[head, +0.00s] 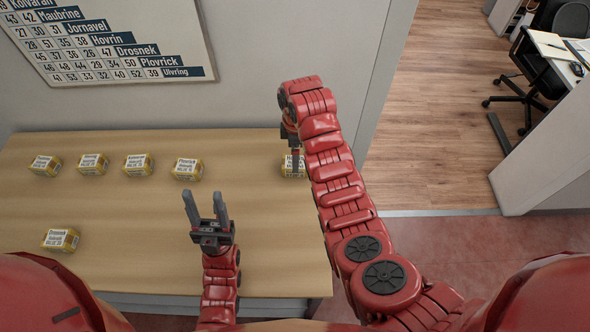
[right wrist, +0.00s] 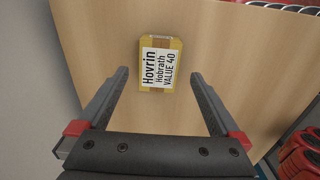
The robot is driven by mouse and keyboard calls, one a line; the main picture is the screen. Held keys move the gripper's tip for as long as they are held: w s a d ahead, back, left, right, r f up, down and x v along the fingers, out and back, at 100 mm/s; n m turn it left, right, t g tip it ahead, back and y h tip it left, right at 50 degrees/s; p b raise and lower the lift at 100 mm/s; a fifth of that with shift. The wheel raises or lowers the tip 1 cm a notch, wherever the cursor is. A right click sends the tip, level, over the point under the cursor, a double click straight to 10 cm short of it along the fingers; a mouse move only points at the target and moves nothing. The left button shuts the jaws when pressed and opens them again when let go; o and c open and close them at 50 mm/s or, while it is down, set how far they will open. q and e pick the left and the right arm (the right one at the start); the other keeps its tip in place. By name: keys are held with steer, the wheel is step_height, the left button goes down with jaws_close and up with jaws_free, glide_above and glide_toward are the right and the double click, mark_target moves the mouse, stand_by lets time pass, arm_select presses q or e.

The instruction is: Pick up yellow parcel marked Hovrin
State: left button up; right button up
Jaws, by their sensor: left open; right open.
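The yellow parcel marked Hovrin (right wrist: 158,64) lies on the table, with a white label reading Hovrin, Hobrath, VALUE 40 in the right wrist view. In the head view a yellow parcel (head: 296,170) sits partly hidden behind my right gripper at the table's right end. My right gripper (right wrist: 158,88) is open above the table, its two fingers apart on either side below the parcel in the picture; nothing is between them. My left gripper (head: 207,205) is open and empty over the middle front of the table, fingers pointing up in the picture.
On the table (head: 130,205), several other yellow parcels stand in a back row, including ones at the left (head: 46,165) and middle (head: 187,169). Another parcel (head: 60,239) lies at the front left. A number board (head: 105,40) hangs on the wall behind. The table's middle is clear.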

mark_target(287, 172)
steer(key=shift+f, duration=0.45)
steer(key=shift+f+p, duration=0.15)
steer(key=shift+p, duration=0.3)
step_height(287, 172, down, 3)
steer(key=shift+a+f+p, duration=0.1)
steer(key=shift+f+p, duration=0.1)
steer(key=shift+p, duration=1.05)
steer(key=shift+w+f, duration=0.1)
steer(key=shift+f, duration=0.6)
steer(key=shift+c, duration=0.3)
steer(key=c, duration=1.4)
